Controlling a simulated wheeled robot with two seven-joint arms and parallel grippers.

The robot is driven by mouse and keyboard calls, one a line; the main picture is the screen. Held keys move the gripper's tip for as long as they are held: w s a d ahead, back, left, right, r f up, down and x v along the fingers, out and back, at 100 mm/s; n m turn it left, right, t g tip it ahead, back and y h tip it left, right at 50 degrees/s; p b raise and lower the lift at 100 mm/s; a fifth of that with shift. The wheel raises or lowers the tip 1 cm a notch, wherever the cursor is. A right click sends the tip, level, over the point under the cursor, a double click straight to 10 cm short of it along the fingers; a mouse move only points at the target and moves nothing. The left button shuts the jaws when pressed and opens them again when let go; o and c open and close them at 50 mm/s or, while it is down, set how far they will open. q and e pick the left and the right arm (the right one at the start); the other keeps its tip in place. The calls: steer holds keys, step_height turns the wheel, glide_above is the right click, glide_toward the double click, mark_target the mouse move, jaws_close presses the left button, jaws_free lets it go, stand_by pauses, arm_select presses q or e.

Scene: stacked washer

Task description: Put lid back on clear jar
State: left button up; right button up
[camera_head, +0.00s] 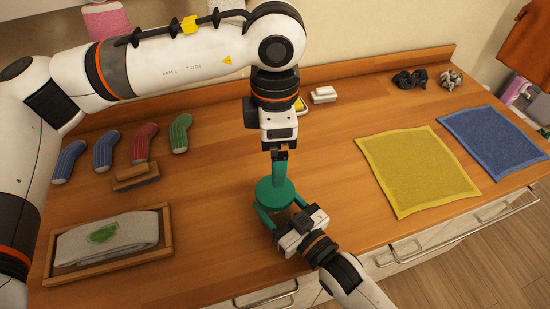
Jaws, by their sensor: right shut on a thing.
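A round teal lid (272,193) is at the middle of the counter, over the spot where my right gripper's fingers reach. My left gripper (279,178) points straight down onto the lid from above. Its fingers show edge-on, so their gap is hidden. My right gripper (281,209) comes in from the lower right, its teal fingers on either side of the clear jar below the lid, and is shut on it. The jar is mostly hidden by the lid and fingers. I cannot tell whether the lid touches the jar's rim.
A yellow cloth (415,170) and a blue cloth (492,142) lie at right. A white-and-yellow item sits behind my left gripper.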

steer(key=o, duration=2)
steer(key=shift+c, duration=0.2)
steer(key=b+v, duration=0.2)
steer(key=v, duration=0.8)
steer(key=shift+s+d+f, duration=0.1)
steer(key=shift+s+d, duration=0.55)
steer(key=shift+s, duration=0.1)
